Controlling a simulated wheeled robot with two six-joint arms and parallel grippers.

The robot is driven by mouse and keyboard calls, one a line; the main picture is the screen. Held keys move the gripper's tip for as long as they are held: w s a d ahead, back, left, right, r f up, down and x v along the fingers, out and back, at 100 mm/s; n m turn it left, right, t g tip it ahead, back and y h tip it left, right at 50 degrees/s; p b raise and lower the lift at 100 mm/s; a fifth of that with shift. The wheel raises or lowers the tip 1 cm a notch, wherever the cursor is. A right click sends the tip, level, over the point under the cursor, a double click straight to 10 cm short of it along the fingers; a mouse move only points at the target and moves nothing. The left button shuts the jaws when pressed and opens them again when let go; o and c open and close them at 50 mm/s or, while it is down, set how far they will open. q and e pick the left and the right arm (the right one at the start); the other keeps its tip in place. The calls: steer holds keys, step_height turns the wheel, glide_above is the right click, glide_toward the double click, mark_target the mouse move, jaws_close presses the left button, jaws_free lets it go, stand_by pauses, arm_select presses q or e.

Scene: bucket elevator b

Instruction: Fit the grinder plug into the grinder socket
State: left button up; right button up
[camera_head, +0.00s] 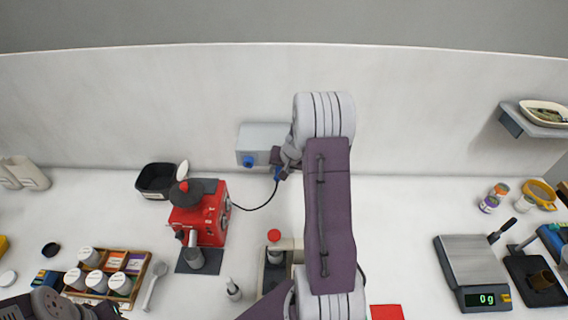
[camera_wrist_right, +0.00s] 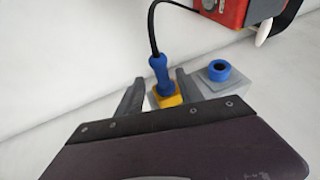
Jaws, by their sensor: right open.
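The grinder plug (camera_wrist_right: 158,72) is blue, with a black cable rising from its top. It stands between the fingers of my right gripper (camera_wrist_right: 159,93), which is open around it. The plug's lower end meets a yellow square piece (camera_wrist_right: 169,99); how far it goes in cannot be told. A blue round socket (camera_wrist_right: 219,70) on a grey box is beside it, empty. In the head view the box (camera_head: 262,133) is at the back wall, its blue socket (camera_head: 249,161) facing out. My right gripper (camera_head: 280,160) partly hides the box's right end. My left gripper is not in view.
The red grinder (camera_head: 207,214) stands left of the box, its cable running to the plug. A black bin (camera_head: 156,179) is behind it. A wooden rack (camera_head: 139,260) of jars is at front left, a scale (camera_head: 470,262) at right. White counter between is partly clear.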

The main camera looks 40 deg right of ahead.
steer(key=shift+w+a+f, duration=0.35)
steer(key=shift+w+f, duration=0.1)
steer(key=shift+f, duration=0.1)
steer(key=shift+s+d, duration=0.15)
steer(key=shift+d, duration=0.05)
steer(key=shift+c, duration=0.3)
steer(key=shift+d, duration=0.1)
steer(key=c, duration=0.5)
jaws_close()
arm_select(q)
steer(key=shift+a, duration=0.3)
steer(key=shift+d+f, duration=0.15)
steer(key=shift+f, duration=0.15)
arm_select(e)
steer(key=shift+s+a, duration=0.15)
steer(key=shift+a, duration=0.05)
arm_select(q)
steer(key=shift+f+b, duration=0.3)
steer(key=shift+b, duration=0.25)
arm_select(e)
steer(key=shift+s+a, duration=0.15)
steer(key=shift+a, duration=0.1)
steer(key=shift+s, duration=0.15)
